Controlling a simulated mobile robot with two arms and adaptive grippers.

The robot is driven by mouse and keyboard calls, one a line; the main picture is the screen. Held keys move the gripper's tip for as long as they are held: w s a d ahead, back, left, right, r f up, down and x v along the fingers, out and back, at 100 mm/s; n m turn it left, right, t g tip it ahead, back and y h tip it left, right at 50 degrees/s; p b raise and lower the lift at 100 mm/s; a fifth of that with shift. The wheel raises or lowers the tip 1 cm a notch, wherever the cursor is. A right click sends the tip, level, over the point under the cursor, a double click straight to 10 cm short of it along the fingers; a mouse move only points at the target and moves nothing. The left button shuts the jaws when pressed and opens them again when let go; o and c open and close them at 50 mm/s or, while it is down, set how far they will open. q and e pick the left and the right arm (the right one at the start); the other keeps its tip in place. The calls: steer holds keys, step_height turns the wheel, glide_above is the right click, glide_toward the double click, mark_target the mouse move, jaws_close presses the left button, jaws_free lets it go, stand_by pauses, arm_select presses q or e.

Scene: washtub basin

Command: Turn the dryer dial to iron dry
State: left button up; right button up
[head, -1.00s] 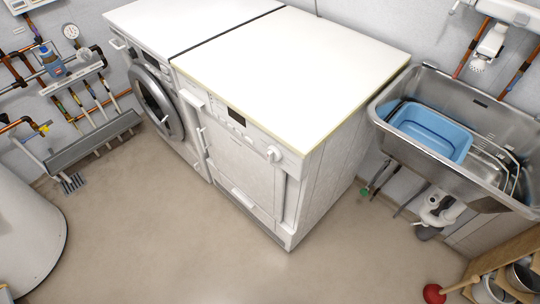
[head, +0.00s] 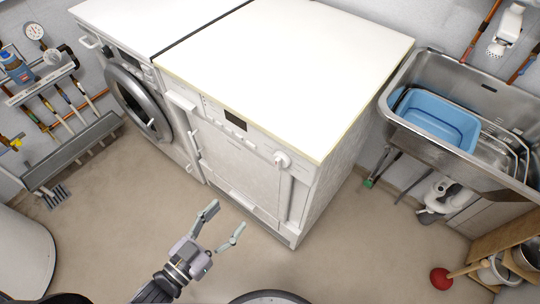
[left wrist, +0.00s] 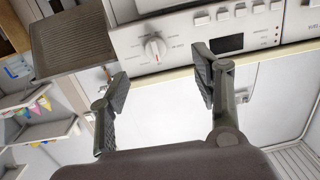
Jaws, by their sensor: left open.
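The white dryer (head: 240,160) stands at the centre in the head view, with a round white dial (head: 281,159) at the right end of its front panel, right of the dark display (head: 236,124). In the left wrist view the dial (left wrist: 155,48) shows white with a small red mark; the panel print is too small to read. My left gripper (head: 226,222) is open and empty, in front of the dryer, low and left of the dial in the head view. In the left wrist view its fingers (left wrist: 162,75) stand apart with the dial showing beyond the gap. My right gripper is not in view.
A washing machine (head: 140,95) stands left of the dryer. A steel sink (head: 470,65) with a blue basin (head: 437,117) is at the right. A plunger (head: 441,278) and wooden shelf are at lower right. The floor (head: 345,240) before the dryer is mostly clear.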

arm_select(q)
step_height(320, 180, up, 3)
steer(key=d+h, duration=0.1)
steer(key=b, duration=0.4)
glide_toward(276, 163)
steer(key=x, duration=0.9)
steer(key=shift+w+d, duration=0.1)
steer(key=shift+d, duration=0.05)
steer(key=shift+c, duration=0.3)
steer(key=shift+m, duration=0.3)
steer(key=c, duration=1)
